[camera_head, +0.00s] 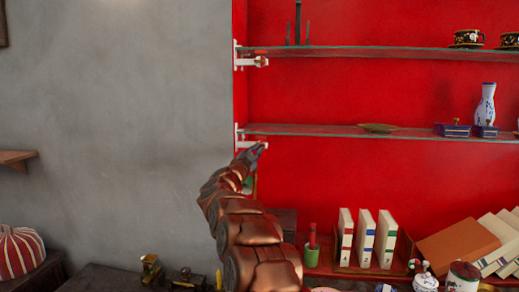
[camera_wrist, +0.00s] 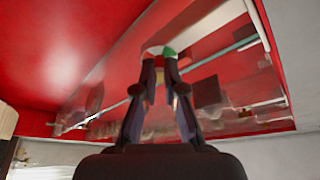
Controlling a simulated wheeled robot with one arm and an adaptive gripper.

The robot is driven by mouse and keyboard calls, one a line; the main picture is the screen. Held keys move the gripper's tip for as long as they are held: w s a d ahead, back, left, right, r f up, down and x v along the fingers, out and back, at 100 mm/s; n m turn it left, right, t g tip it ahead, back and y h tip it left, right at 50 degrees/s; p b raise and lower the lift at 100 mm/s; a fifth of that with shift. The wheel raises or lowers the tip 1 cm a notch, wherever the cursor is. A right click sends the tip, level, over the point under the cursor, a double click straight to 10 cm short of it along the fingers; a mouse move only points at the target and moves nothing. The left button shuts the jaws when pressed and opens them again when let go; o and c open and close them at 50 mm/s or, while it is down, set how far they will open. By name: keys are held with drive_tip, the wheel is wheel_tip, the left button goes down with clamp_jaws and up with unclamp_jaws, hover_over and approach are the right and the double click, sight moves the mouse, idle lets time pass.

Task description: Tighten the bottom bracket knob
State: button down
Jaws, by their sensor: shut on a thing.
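The bottom bracket (camera_head: 238,138) is a white fitting at the left end of the lower glass shelf (camera_head: 330,131). My gripper (camera_head: 262,146) reaches up to it from below, just under the shelf's left end. Its fingers hide the bottom bracket knob in the head view. In the wrist view my gripper's fingertips (camera_wrist: 160,57) are close together at a pale piece with a green patch (camera_wrist: 169,52) beside it. They are shut on the knob, which is mostly covered. Whether the knob has turned cannot be told.
A green dish (camera_head: 378,127), blue boxes and a vase (camera_head: 485,105) stand on the lower shelf. Books (camera_head: 365,240) and a green cup (camera_head: 311,254) sit below, right of my arm.

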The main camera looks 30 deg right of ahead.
drive_tip(key=shift+r+m+g+y+p, duration=0.15)
drive_tip(key=shift+m+g+p, duration=0.6)
drive_tip(key=shift+m, duration=0.8)
drive_tip(key=shift+m+g+y+p, duration=0.25)
drive_tip(key=shift+m+g+p, duration=0.2)
drive_tip(key=shift+m+p, duration=0.85)
drive_tip(key=shift+r+m+g+y+p, duration=0.15)
drive_tip(key=shift+m+g+p, duration=0.5)
drive_tip(key=shift+m, duration=1.1)
drive_tip(key=shift+f, duration=0.1)
drive_tip(key=c, duration=1.3)
unclamp_jaws()
drive_tip(key=shift+o, duration=0.2)
drive_tip(key=shift+y, duration=0.25)
drive_tip(key=shift+a, duration=0.15)
drive_tip(key=shift+a, duration=0.2)
drive_tip(key=v, duration=1.1)
drive_tip(key=shift+s, duration=0.25)
